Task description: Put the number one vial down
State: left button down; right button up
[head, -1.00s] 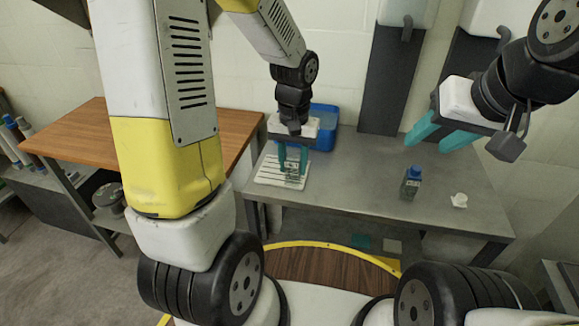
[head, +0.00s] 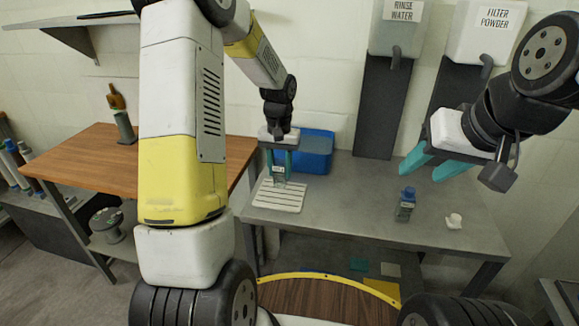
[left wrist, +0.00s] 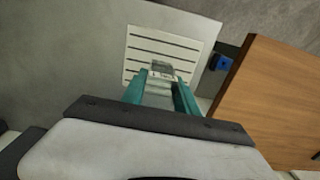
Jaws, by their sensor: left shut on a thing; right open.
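My left gripper (head: 279,165) is shut on a small clear vial (head: 279,179) with a pale label. The number on the label is too small to read. The vial is upright over the back part of a white slatted mat (head: 278,207). It seems to be above the mat, but I cannot tell the gap. The left wrist view shows the vial (left wrist: 161,70) between the teal fingers, with the white mat (left wrist: 133,45) beyond it. My right gripper (head: 424,168) is open and empty above the right part of the table.
A blue tub (head: 318,150) stands behind the mat on the grey table (head: 345,205). A blue-capped bottle (head: 404,207) and a small white item (head: 453,221) are at the right. A wooden table (head: 90,155) is at the left. The grey table's middle is clear.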

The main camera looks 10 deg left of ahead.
aim_at(280, 177)
pick_arm(q)
jog(key=shift+w+f, duration=0.1)
jog(key=shift+f, duration=1.65)
jog(key=shift+f, duration=0.1)
jog(key=c, duration=0.9)
grip_release()
jog(key=shift+c, duration=0.2)
notch_tip(280, 177, up, 12)
jog(key=s+r+t, duration=0.3)
jog(key=s+r, duration=0.7)
jog(key=s+d+r+t+h, duration=0.2)
jog(key=s+t, duration=0.1)
jog(key=s, duration=1.1)
jog(key=shift+r, duration=0.4)
